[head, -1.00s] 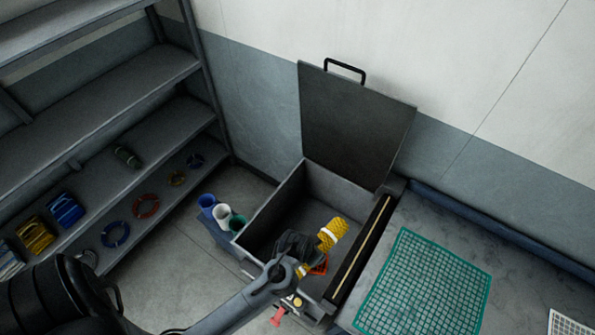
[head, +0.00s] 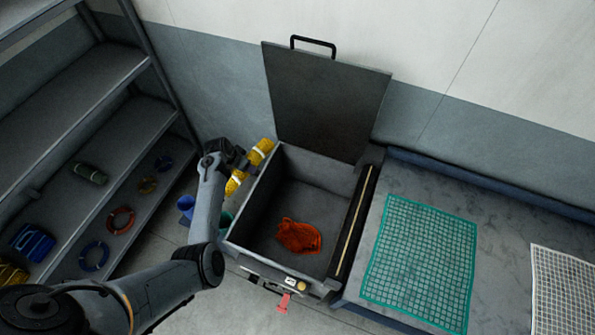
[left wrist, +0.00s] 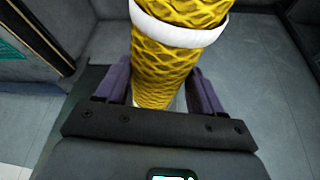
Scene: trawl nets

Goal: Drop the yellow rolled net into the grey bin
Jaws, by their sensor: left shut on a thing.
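The yellow rolled net (head: 261,152) has white bands and is held in my left gripper (head: 243,166). In the left wrist view the yellow roll (left wrist: 165,65) stands between the two fingers (left wrist: 157,92). In the head view, the roll is at the left side of the open grey bin (head: 258,205), overlapping the outside of its left wall in the picture; its height above the rim is hard to judge. The bin's dark lid (head: 325,100) stands open at the back. My right gripper is not in view.
A crumpled orange net (head: 298,237) lies on the bin floor, with bare floor around it. Partly hidden coloured tubes (head: 186,205) stand left of the bin. A shelf (head: 125,185) with coils is at left; a green net sheet (head: 420,260) lies on the bench at right.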

